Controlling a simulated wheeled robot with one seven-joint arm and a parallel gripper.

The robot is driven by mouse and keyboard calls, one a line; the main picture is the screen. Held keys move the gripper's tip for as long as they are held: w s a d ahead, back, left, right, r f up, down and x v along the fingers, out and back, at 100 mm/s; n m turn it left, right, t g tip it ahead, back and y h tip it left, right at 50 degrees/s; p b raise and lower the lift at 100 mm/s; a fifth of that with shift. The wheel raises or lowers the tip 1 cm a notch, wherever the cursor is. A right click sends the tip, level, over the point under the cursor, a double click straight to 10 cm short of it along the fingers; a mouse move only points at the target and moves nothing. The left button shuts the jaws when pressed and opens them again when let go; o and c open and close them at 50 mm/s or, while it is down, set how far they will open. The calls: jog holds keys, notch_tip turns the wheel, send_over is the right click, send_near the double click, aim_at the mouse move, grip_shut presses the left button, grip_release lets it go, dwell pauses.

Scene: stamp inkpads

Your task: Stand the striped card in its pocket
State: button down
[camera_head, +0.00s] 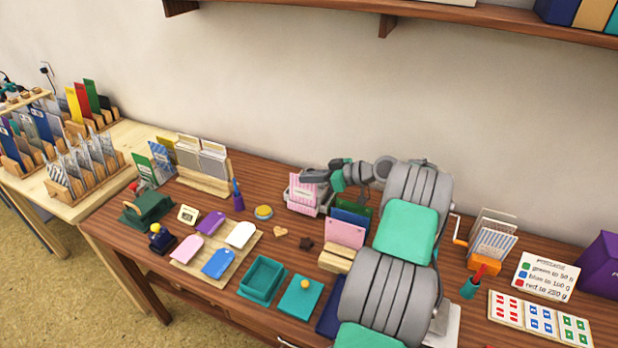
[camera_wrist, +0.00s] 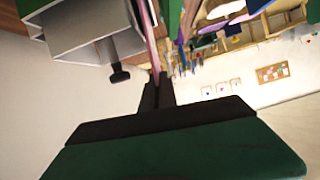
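A pink striped card (camera_head: 303,191) stands roughly upright at the back of the table, at a grey-white pocket holder (camera_head: 326,205). I cannot tell whether its lower edge is inside the holder or in front of it. My gripper (camera_head: 323,186) reaches in from the right at the card's right edge. In the wrist view, my gripper's fingers (camera_wrist: 157,92) are closed together on the thin pink card (camera_wrist: 150,40), seen edge-on. The grey holder (camera_wrist: 85,28) shows beside it there, at upper left. The card's lower part is hidden in that view.
Blue and green cards and a pink card (camera_head: 345,233) stand at a wooden block (camera_head: 336,259) in front of my arm. A wire rack (camera_head: 492,238) with striped cards is at right. A wooden rack (camera_head: 204,180) with grey cards stands at left.

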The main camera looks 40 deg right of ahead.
jog(key=c, duration=2.1)
grip_release()
jog(key=o, duration=0.5)
jog(key=shift+r, duration=0.15)
jog(key=shift+r+p, duration=1.2)
jog(key=shift+r, duration=1.7)
